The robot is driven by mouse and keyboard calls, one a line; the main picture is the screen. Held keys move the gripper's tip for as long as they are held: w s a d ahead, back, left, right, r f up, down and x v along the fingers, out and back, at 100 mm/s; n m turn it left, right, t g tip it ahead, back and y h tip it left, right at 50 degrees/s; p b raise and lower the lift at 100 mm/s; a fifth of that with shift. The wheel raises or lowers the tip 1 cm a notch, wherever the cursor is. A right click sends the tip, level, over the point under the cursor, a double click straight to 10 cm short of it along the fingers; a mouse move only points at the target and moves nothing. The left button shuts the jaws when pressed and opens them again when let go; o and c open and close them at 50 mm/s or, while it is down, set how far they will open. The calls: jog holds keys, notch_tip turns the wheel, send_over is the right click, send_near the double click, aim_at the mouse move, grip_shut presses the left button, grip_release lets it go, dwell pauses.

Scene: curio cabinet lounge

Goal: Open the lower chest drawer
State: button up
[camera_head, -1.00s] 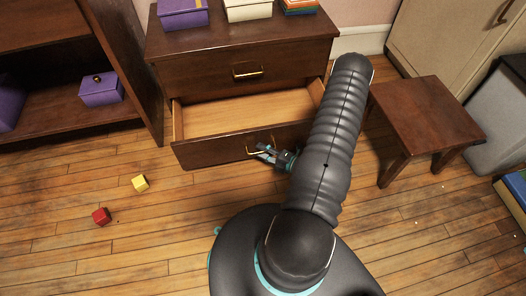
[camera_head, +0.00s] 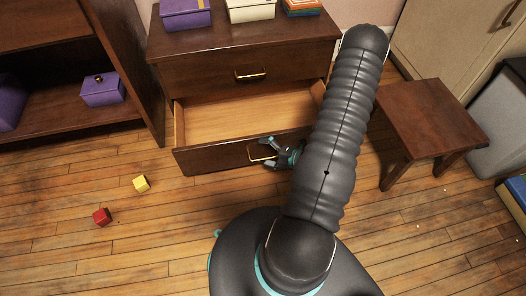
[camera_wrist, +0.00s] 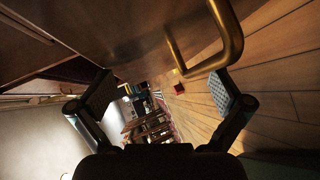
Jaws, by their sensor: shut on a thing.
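The lower chest drawer (camera_head: 195,160) is pulled out, its pale wooden inside visible. Its brass handle (camera_head: 260,153) is on the front panel, partly behind my gripper (camera_head: 268,152). In the wrist view, the handle (camera_wrist: 236,38) looms close at the upper right, overlapping the right fingertip. Whether the right finger touches the handle I cannot tell.
The upper drawer (camera_head: 245,75) is shut. A yellow cube (camera_head: 141,183) and a red cube (camera_head: 101,216) lie on the floor at left. A small wooden table (camera_head: 430,112) stands right of my arm. A shelf unit (camera_head: 125,75) stands left of the chest.

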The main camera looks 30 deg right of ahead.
notch_tip(320, 180, up, 6)
jog(key=w+d+t, duration=0.1)
jog(key=w+t, duration=0.1)
jog(key=shift+d+t, duration=0.25)
jog(key=shift+t, duration=0.05)
jog(key=f+g, duration=0.1)
jog(key=s+f, duration=0.1)
jog(key=f, duration=0.1)
jog(key=s+f+g, duration=0.1)
jog(key=f, duration=0.1)
jog(key=shift+a+g, duration=0.3)
jog(key=shift+a, duration=0.1)
jog(key=shift+a+r, duration=0.1)
jog(key=shift+r, duration=0.05)
jog(key=shift+c, duration=0.3)
jog(key=shift+s, duration=0.15)
jog(key=shift+s+d, duration=0.25)
jog(key=shift+s, duration=0.3)
jog(key=c, duration=0.6)
jog(key=s+d+r+p, duration=0.1)
jog(key=s+d+p, duration=0.2)
jog(key=s, duration=1)
jog(key=shift+d+r, duration=0.2)
jog(key=shift+d, duration=1.05)
jog(key=shift+p, duration=0.3)
